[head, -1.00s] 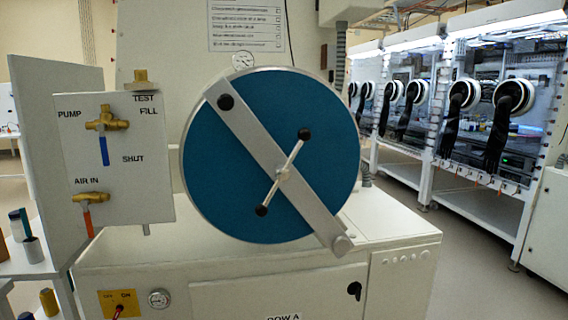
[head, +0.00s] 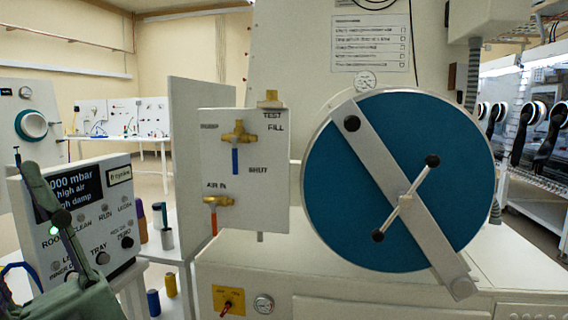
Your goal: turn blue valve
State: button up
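The blue valve is a brass valve body with a blue lever handle (head: 235,161) on a white panel (head: 265,190). The lever hangs straight down. PUMP is printed to its upper left, TEST and FILL to its upper right, and SHUT to its lower right. My green-grey arm rises at the lower left, with what looks like my gripper (head: 38,185) at its upper end. It is well left of the valve and touches nothing that I can see. It shows edge-on, so its opening cannot be told.
Below the blue lever is a brass AIR IN valve with an orange-red handle (head: 214,220). A large round blue door (head: 340,200) with a diagonal bar stands to the right. A control box (head: 115,210) is behind my arm. Cups (head: 164,238) stand between box and panel.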

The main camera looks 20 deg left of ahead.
aim_at(235, 156)
jog(key=i+j, duration=0.1)
jog(key=j, duration=0.25)
jog(key=i+j+z, duration=0.1)
jog(key=j, duration=0.3)
jog(key=i+j, duration=0.15)
jog(key=j, duration=0.2)
jog(key=i+j, duration=0.1)
jog(key=j, duration=0.3)
jog(key=z, duration=0.05)
